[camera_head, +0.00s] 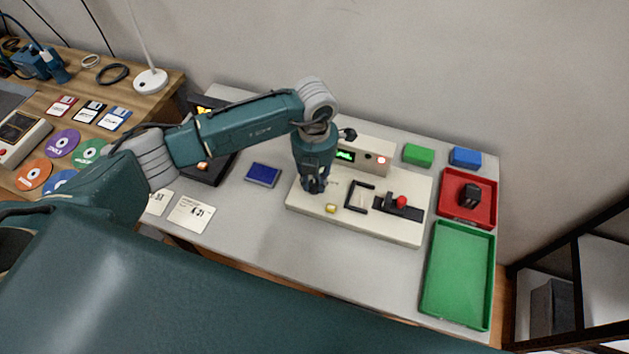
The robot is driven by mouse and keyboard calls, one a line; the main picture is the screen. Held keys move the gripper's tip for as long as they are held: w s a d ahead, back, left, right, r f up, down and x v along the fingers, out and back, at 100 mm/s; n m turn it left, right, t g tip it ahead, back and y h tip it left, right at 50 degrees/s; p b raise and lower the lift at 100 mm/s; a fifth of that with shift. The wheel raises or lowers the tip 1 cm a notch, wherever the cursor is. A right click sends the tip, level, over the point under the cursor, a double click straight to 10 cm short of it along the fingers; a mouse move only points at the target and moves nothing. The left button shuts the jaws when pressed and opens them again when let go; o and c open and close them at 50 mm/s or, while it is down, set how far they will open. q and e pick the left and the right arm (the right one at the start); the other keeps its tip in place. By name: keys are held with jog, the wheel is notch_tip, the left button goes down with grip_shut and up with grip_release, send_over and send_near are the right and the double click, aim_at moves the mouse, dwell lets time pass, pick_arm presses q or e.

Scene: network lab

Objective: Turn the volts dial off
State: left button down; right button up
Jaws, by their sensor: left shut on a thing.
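My left gripper (313,187) points down at the left part of a cream panel (300,205) on the grey table. It is shut on what appears to be the volts dial, which the fingers hide; its setting cannot be read. The panel also carries a small yellow button, a black bracket and a red-topped lever (401,202) on a black base. Behind the panel is a cream box (368,147) with a green display (345,156) and a red lit button. My right gripper is not in view.
A red tray (483,217) with a black object and a green tray (458,275) stand at the right. Green (418,154) and blue (465,157) blocks lie behind. A blue-topped item (263,174) and white cards (189,214) are at the left. A wooden desk (130,122) adjoins.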

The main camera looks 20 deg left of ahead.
aim_at(314, 183)
pick_arm(q)
jog(key=n+b, duration=0.1)
jog(key=n, duration=0.3)
jog(key=shift+n, duration=1.9)
jog(key=c, duration=1.5)
grip_release()
jog(key=shift+o, duration=0.2)
notch_tip(314, 183, up, 12)
